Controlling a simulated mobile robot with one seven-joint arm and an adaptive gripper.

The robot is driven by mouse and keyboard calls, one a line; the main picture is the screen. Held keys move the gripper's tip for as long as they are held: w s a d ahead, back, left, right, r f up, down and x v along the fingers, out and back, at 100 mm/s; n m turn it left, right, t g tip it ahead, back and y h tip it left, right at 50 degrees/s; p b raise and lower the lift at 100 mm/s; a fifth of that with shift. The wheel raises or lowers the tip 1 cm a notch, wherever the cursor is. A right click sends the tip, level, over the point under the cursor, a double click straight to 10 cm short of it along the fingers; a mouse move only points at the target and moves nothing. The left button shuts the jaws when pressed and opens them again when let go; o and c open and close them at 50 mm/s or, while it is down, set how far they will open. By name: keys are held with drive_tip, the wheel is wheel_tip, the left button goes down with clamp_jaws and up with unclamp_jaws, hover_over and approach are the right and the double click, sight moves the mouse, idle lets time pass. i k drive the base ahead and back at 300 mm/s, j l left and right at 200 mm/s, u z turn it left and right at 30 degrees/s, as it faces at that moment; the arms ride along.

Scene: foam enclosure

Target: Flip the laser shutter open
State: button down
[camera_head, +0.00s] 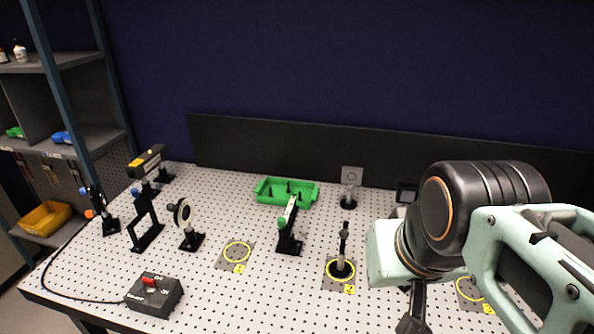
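A black control box (153,297) with a red switch (150,281) and white lettering too small to read sits at the table's front left. A cable runs from it to a post-mounted device (97,206) with an orange part. A black mount with a tilted arm and a green knob (289,228) stands mid-table. I cannot tell for certain which of these is the laser shutter. A dark, yellow-marked laser-like unit (147,162) is at the back left. My gripper (414,322) is at the bottom right, pointing down, apart from these; its fingertips are cut off or hidden.
A green tray (262,197) lies at the back. A square black frame (145,222), a round optic on a post (184,222) and a post in a yellow ring (342,252) stand on the perforated table (215,284). A black panel (290,150) borders the back. Shelves are left.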

sight(140, 203)
drive_tip(key=u, duration=1.35)
drive_tip(key=i+j+z, duration=0.15)
drive_tip(key=z, duration=0.45)
drive_tip(key=i+j+z, duration=0.25)
drive_tip(key=j+z, duration=0.2)
drive_tip(key=j, duration=0.2)
drive_tip(key=i+j, duration=0.15)
drive_tip(key=j, duration=0.25)
drive_tip(key=i+j+z, duration=0.15)
drive_tip(key=j, duration=0.3)
drive_tip(key=i+j, duration=0.15)
drive_tip(key=j, duration=0.3)
drive_tip(key=i+j+z, duration=0.1)
drive_tip(key=j, duration=0.3)
